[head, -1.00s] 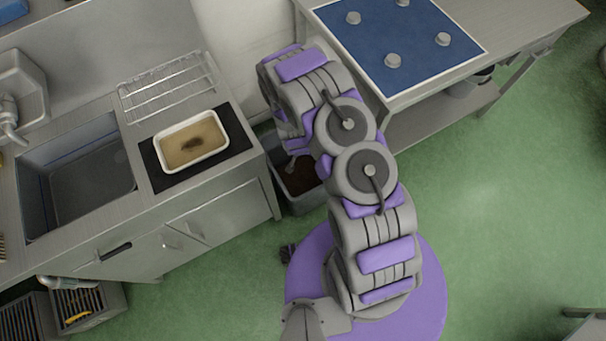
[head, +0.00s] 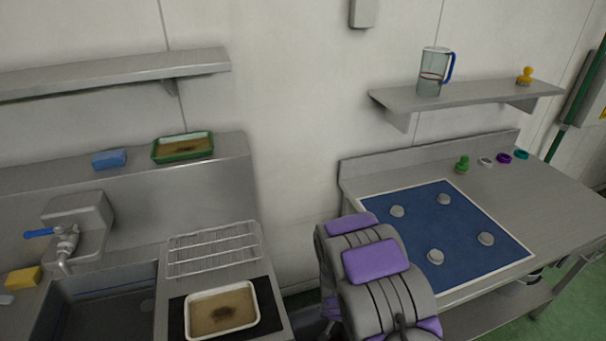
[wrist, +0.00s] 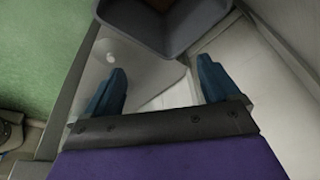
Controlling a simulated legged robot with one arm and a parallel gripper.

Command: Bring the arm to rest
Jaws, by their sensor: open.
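My gripper (wrist: 160,88) shows in the wrist view with its two blue fingers wide apart and nothing between them. Beyond the fingertips is a grey bin (wrist: 165,35), partly cut off by the top edge. In the head view my arm, grey with purple covers, rises at the bottom between the sink counter and the table with the blue mat. The gripper itself is out of sight in the head view.
A white tray (head: 222,312) with brownish contents sits on a dark mat beside a wire rack (head: 214,250) and a sink (head: 95,308). A blue mat (head: 415,225) with several grey knobs lies on the right table. A jug (head: 432,72) stands on the right shelf.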

